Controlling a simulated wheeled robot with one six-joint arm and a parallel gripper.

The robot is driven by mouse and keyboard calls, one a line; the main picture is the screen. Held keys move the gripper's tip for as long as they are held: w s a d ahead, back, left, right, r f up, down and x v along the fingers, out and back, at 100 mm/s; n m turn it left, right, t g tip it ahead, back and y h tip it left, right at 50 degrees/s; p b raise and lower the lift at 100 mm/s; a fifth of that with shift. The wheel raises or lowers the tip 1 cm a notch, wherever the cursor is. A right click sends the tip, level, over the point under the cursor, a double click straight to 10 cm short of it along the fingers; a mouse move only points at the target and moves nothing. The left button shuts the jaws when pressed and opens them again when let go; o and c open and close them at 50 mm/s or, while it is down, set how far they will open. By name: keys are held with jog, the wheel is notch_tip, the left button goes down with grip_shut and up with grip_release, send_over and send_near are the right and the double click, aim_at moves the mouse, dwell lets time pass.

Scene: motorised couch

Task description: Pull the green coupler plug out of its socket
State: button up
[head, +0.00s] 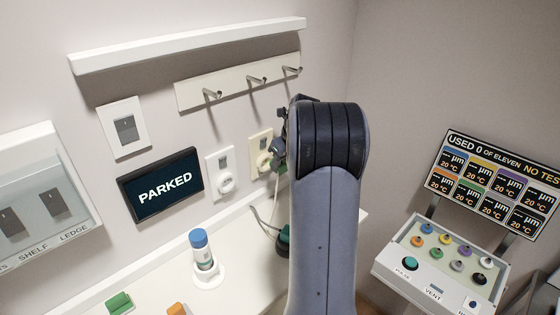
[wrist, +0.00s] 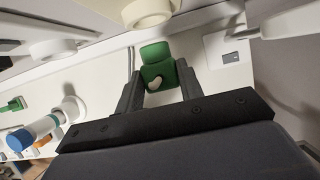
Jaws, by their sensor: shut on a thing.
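The green coupler plug (wrist: 160,76) is between the two fingers of my gripper (wrist: 160,85) in the wrist view. In the head view, a dark green piece (head: 283,239) shows beside my arm at the ledge.
A cable (head: 262,219) runs along the ledge to the green piece. Round wall fittings (wrist: 150,12) stand close above the plug. A blue-capped bottle (head: 202,249) stands in a holder to the left. A hook rail (head: 240,82) is above; a button panel (head: 441,264) is at right.

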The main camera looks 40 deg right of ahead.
jog(key=p+v, duration=0.3)
jog(key=v, duration=0.2)
jog(key=shift+s+r, duration=0.1)
